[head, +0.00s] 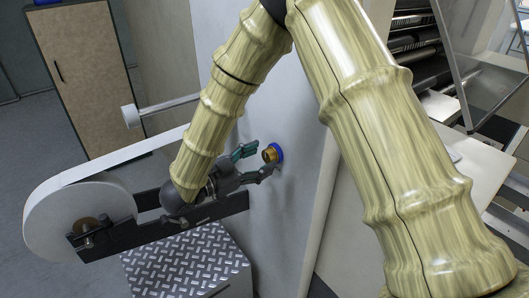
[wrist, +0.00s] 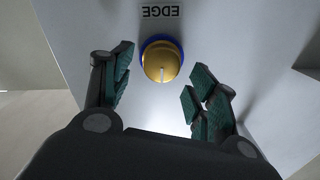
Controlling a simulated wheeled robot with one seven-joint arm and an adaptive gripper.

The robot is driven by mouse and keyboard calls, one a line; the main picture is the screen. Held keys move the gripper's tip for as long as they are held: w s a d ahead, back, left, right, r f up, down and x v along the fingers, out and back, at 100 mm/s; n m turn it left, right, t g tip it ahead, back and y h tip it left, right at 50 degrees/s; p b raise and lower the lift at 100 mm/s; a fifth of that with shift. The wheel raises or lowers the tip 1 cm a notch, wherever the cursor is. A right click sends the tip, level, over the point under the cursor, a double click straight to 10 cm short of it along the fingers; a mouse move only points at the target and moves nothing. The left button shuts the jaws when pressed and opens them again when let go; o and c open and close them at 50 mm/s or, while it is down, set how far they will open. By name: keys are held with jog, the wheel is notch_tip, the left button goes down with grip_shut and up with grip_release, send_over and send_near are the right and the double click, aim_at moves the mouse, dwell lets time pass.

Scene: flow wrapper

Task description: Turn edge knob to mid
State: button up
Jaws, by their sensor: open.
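The edge knob (wrist: 162,62) is gold with a blue ring at its base, mounted on a pale machine panel. A white mark on it points towards my gripper in the wrist view. The upside-down word EDGE (wrist: 160,12) is printed beside it. In the head view the knob (head: 270,154) shows on the panel side, just right of my fingers. My gripper (wrist: 158,84) is open, with green-padded fingers on either side of the knob and apart from it. In the head view my gripper (head: 256,162) faces the panel.
A large white film roll (head: 60,225) on a dark bracket (head: 225,206) stands at the left, with film running up from it. A white roller (head: 160,108) sticks out above. A diamond-plate box (head: 190,262) is below. A brown cabinet (head: 85,75) stands behind.

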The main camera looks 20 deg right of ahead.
jog(key=shift+p+x, duration=0.3)
jog(key=shift+x, duration=0.9)
jog(key=c, duration=1)
